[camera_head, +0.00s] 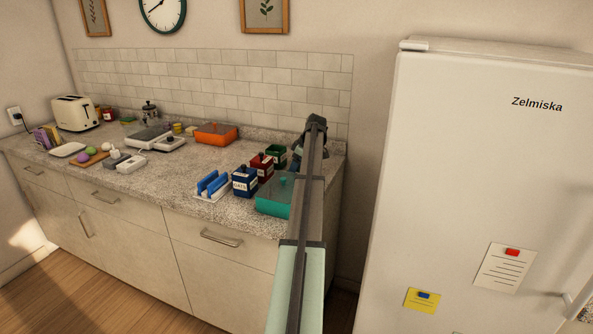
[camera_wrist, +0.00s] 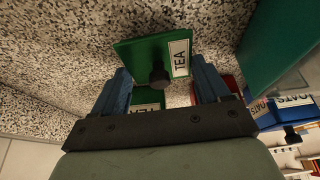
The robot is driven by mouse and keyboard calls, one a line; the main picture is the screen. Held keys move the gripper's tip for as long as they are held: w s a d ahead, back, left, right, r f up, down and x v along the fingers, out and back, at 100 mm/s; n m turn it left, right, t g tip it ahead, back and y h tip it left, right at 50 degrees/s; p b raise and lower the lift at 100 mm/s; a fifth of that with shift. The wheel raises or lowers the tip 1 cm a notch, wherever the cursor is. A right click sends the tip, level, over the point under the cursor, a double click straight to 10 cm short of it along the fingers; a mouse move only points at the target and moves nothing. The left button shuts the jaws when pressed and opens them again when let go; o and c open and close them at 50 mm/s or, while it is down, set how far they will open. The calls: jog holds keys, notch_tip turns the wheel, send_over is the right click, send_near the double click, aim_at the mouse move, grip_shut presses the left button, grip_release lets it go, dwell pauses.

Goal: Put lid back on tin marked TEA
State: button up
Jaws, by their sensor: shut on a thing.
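The green lid (camera_wrist: 140,55), with a dark knob and a white TEA label, sits between the blue fingertips of my gripper (camera_wrist: 160,68) in the wrist view. My gripper is shut on it. Part of a second green thing with a white label, apparently the tin (camera_wrist: 149,95), shows between the fingers, mostly hidden by the palm. In the head view the green tin (camera_head: 275,152) stands behind the red one, and my gripper (camera_head: 297,158) is just right of it. My arm hides the lid there. I cannot tell the gap between lid and tin.
A red tin (camera_head: 262,167), a blue OATS tin (camera_head: 244,183) and a teal box (camera_head: 273,203) stand close by on the speckled counter. A blue rack (camera_head: 212,184) is left of them. The tiled wall is behind; the fridge (camera_head: 480,180) is at right.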

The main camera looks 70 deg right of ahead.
notch_tip(320, 180, up, 8)
jog(key=shift+w+d+r, duration=0.1)
jog(key=w+d+r, duration=0.4)
jog(key=w+r, duration=0.2)
jog(key=w, duration=0.5)
jog(key=shift+m, duration=0.4)
jog(key=shift+f, duration=3.05)
jog(key=shift+f, duration=0.2)
jog(key=o, duration=1)
jog(key=shift+r, duration=0.15)
jog(key=shift+r, duration=3.4)
